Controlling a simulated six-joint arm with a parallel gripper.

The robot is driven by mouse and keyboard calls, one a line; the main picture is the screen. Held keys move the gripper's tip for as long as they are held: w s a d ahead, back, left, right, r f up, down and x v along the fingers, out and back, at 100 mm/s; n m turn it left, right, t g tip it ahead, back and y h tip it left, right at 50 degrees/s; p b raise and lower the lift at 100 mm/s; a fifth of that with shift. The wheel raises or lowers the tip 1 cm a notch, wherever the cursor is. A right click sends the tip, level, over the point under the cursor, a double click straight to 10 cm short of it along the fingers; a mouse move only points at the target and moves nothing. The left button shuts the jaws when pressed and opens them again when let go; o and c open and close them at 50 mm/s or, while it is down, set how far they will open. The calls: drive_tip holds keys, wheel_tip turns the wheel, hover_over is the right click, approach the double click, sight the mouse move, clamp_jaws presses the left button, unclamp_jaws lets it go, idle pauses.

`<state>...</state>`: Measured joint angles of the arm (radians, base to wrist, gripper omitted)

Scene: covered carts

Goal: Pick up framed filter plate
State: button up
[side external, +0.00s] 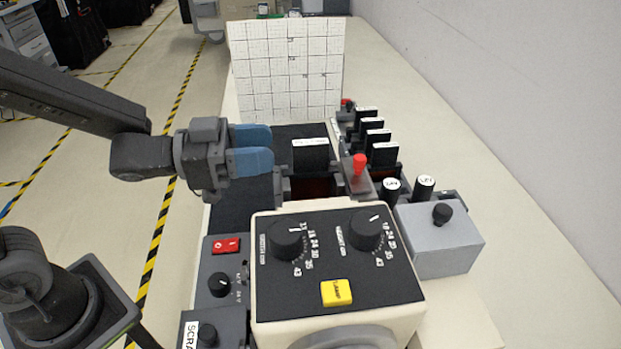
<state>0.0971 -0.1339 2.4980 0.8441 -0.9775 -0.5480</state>
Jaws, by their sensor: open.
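A black plate with a white top edge (310,156), which looks like a framed filter plate, stands upright in a dark holder behind the control box. Several similar black plates (376,137) with white tops stand in a row to its right; I cannot tell from this view which one the task names. My gripper (271,150) has two blue fingers pointing right, with a gap between them. It is just left of the single plate, apart from it in the picture, and nothing shows between the fingers. The plate's lower part is hidden in the holder.
A control box (335,262) with two black dials and a yellow button stands in front. A red-topped lever (358,168) is close to the plate's right. A grey box with a black knob (440,238) stands at right. A white gridded panel (287,70) rises behind.

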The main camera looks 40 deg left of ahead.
sight(310, 142)
drive_tip(key=shift+x, duration=3.8)
drive_tip(key=shift+s+d+r, duration=0.1)
drive_tip(key=shift+s, duration=0.1)
clamp_jaws()
